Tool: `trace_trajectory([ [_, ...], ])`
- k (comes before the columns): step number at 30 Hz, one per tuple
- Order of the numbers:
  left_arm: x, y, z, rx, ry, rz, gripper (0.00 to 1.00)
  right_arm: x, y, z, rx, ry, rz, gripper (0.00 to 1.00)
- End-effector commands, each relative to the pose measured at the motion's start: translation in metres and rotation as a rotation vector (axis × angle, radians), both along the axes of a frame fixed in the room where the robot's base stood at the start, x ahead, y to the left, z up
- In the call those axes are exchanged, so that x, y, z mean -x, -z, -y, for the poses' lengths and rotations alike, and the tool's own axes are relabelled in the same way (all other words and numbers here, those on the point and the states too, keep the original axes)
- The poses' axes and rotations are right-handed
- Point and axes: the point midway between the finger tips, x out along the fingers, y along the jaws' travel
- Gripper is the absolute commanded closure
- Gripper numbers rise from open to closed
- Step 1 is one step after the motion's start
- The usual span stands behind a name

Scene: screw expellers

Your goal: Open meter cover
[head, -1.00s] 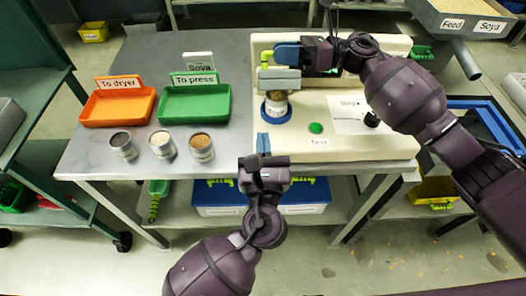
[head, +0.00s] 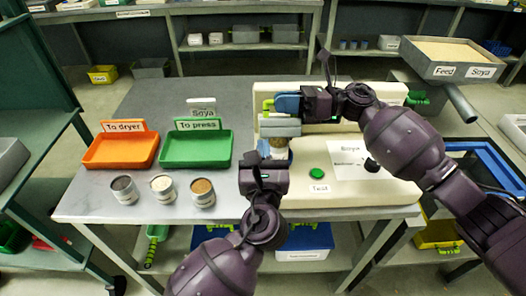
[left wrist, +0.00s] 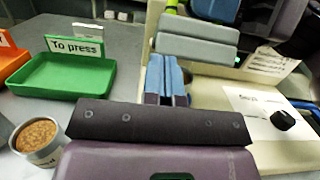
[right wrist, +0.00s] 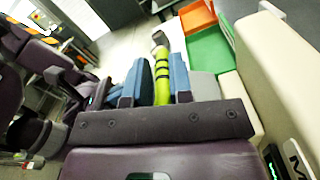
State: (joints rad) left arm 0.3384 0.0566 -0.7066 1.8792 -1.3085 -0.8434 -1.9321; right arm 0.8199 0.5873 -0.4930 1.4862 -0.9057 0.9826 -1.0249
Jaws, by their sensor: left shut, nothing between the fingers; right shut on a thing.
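The beige meter (head: 350,190) stands on the right of the table, with its grey cover (head: 279,127) low over a sample can (head: 277,148). The cover also shows in the left wrist view (left wrist: 197,42). My right gripper (head: 288,104) is shut on the lime-green handle (head: 267,106) at the cover's back left. The right wrist view shows this handle (right wrist: 162,78) between the blue fingers. My left gripper (head: 263,160) is shut and empty near the meter's front left edge. Its blue fingers (left wrist: 168,78) point toward the cover, apart from it. The can is partly hidden.
An orange tray (head: 120,164) and a green tray (head: 195,165) stand on the table's left, with three sample cans in front, one with brown grain (head: 202,193). The meter top has a green button (head: 317,174) and a black knob (head: 371,165).

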Motion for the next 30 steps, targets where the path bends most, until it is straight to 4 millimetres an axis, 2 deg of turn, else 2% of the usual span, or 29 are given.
trace_trajectory([
  [2, 0.000, 0.001, 0.000, 0.001, 0.000, -0.002, 1.00, -0.002, 0.005, 0.002, 0.006, 0.009, -0.002, 1.00],
  [7, -0.007, -0.013, 0.000, 0.002, 0.000, 0.000, 1.00, -0.002, 0.005, 0.002, 0.006, 0.009, -0.002, 1.00],
  [14, -0.008, -0.015, -0.001, 0.001, -0.001, 0.003, 1.00, 0.000, 0.006, 0.001, 0.007, 0.002, -0.004, 1.00],
  [15, -0.008, -0.016, -0.001, 0.001, -0.001, 0.004, 1.00, 0.001, 0.007, 0.001, 0.008, 0.001, -0.004, 0.74],
  [18, -0.009, -0.016, -0.001, 0.001, -0.002, 0.004, 1.00, 0.001, 0.007, 0.000, 0.007, -0.001, -0.005, 0.60],
  [30, -0.009, -0.015, -0.002, 0.000, -0.003, 0.003, 1.00, 0.003, 0.006, 0.001, 0.006, -0.007, -0.007, 0.60],
])
